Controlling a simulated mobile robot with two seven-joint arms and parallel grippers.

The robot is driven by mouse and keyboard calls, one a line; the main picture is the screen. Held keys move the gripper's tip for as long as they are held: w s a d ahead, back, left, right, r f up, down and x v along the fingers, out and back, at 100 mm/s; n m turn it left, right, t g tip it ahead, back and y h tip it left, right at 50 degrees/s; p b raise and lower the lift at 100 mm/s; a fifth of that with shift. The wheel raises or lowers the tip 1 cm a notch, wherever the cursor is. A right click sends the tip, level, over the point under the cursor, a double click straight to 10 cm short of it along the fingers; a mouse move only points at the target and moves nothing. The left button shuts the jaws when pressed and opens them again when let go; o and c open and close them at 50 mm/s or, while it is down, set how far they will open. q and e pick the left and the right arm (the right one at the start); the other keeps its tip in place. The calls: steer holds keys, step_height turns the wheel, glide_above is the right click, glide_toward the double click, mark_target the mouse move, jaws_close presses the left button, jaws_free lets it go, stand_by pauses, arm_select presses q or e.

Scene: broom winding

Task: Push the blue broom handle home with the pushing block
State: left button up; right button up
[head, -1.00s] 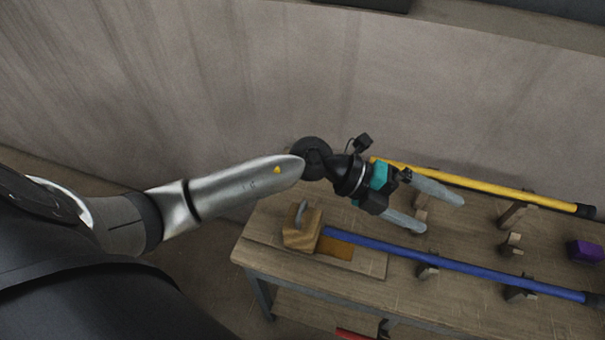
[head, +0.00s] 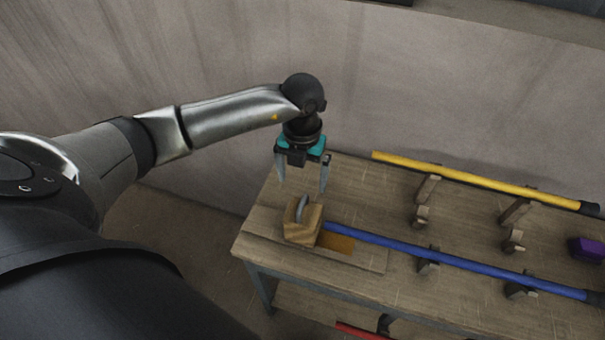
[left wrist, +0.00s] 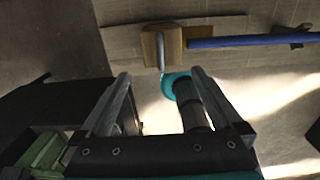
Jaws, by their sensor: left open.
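The wooden pushing block (head: 303,225) with a grey handle on top sits at the left end of the bench, on a thin board. The blue broom handle (head: 430,254) lies across wooden rests, its left end at or close to the block's right side; I cannot tell whether they touch. My left gripper (head: 302,188) is open and empty, fingers pointing down, above and behind the block. In the left wrist view the block (left wrist: 172,47) and the blue handle (left wrist: 245,41) lie beyond the open fingers (left wrist: 160,82). My right gripper is not in view.
A yellow handle (head: 480,182) lies on rests (head: 427,187) along the back of the wooden bench (head: 350,185). A purple block (head: 586,248) stands at the right. An orange patch (head: 337,242) lies beside the pushing block. A wall rises behind the bench.

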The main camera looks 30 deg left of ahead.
mark_target(302, 202)
arm_select(q)
step_height(302, 202, down, 11)
steer(key=b, duration=0.8)
steer(key=shift+r, duration=0.2)
steer(key=shift+c, duration=0.2)
jaws_close()
stand_by(1.3)
